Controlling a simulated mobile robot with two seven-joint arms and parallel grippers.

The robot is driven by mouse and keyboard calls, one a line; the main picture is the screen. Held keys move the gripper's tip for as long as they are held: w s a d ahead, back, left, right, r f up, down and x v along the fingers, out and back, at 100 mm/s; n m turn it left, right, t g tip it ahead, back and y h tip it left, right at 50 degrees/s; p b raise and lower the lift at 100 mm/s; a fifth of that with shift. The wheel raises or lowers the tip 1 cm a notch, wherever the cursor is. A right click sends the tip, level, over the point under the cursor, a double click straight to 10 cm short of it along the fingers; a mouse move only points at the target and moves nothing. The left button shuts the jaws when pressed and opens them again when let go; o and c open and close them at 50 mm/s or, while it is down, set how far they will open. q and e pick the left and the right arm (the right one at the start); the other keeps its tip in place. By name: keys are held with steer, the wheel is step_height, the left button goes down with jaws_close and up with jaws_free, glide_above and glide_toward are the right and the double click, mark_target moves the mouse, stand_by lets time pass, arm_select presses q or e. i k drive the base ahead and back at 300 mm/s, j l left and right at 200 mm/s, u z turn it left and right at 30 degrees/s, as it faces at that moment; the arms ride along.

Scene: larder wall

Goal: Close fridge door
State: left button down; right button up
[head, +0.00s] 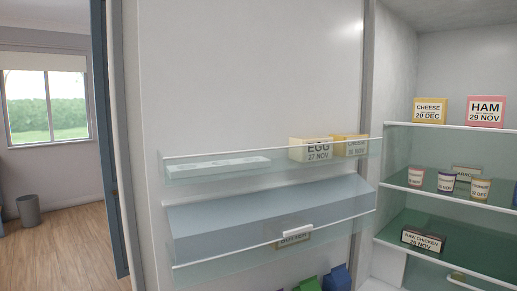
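The fridge door (250,80) stands open in the head view, its white inner face turned toward me and filling the middle of the picture. Its upper door shelf (220,178) holds a box labelled EGG (312,150) and a yellow CHEESE box (351,145). Below is a blue-grey covered compartment (270,215), with a partly hidden labelled pack (293,240) under it. The fridge interior (460,70) is open to view at the right. Neither gripper shows in the head view.
Inside the fridge, glass shelves hold a cheese box (430,110), a ham box (486,111), several small pots (447,182) and raw chicken (422,239). Left of the door are a blue frame edge (108,130), wood floor (70,250), a bin (28,211) and a window (45,105).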

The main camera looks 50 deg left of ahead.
mark_target(208, 98)
steer(key=k+j+z, duration=0.1)
steer(key=j, duration=0.35)
steer(key=k+j+z, duration=0.1)
steer(key=k+j, duration=0.15)
steer(key=j, duration=0.15)
steer(key=k+j+z, duration=0.1)
steer(key=j, duration=0.3)
steer(key=k+j+z, duration=0.1)
steer(key=k+j, duration=0.3)
steer(key=j, duration=0.3)
steer(key=j+z, duration=0.15)
steer(key=j, duration=0.25)
steer(key=k+j, duration=0.15)
steer(key=j, duration=0.2)
steer(key=k+j+z, duration=0.1)
steer(key=j, duration=0.3)
steer(key=k+j+z, duration=0.1)
steer(key=j, duration=0.25)
